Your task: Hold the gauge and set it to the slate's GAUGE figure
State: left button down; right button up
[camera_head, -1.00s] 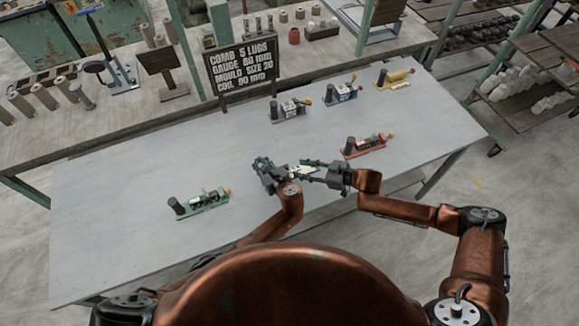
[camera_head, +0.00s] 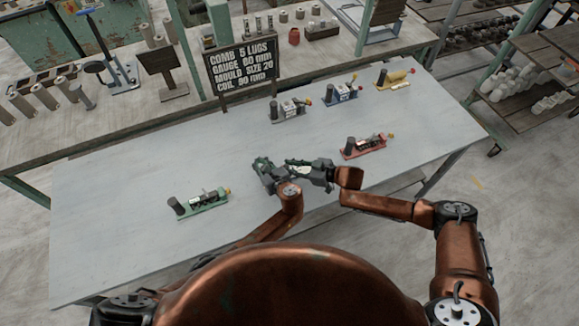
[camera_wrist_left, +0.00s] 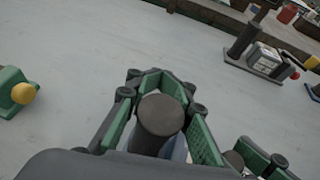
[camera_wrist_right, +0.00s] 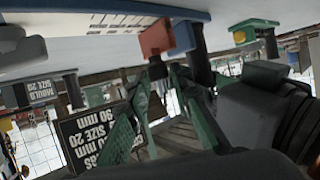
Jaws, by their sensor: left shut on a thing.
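My left gripper (camera_head: 272,170) is shut on the upright dark post (camera_wrist_left: 160,115) of a gauge. A strip of blue shows beside that post in the left wrist view. In the right wrist view the gauge has a blue base with a white scale face (camera_wrist_right: 95,20) and a red block (camera_wrist_right: 156,38) with a dark stub below it. My right gripper (camera_wrist_right: 160,75) is open, its green fingers either side of the stub; contact is unclear. In the head view my right gripper (camera_head: 308,172) faces the left one. The slate (camera_head: 241,72) has a GAUGE line that seems to read 80 mm.
The red one is close right of my right gripper. The table's left part is mostly clear.

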grip_shut()
jog(key=d, duration=0.1)
jog(key=w+d, duration=0.1)
jog(key=d, duration=0.1)
jog(key=w+d, duration=0.1)
jog(key=d, duration=0.1)
jog(key=shift+a, duration=0.1)
dwell(0.3)
jog(key=shift+o, duration=2.2)
grip_release()
jog(key=shift+s, duration=0.1)
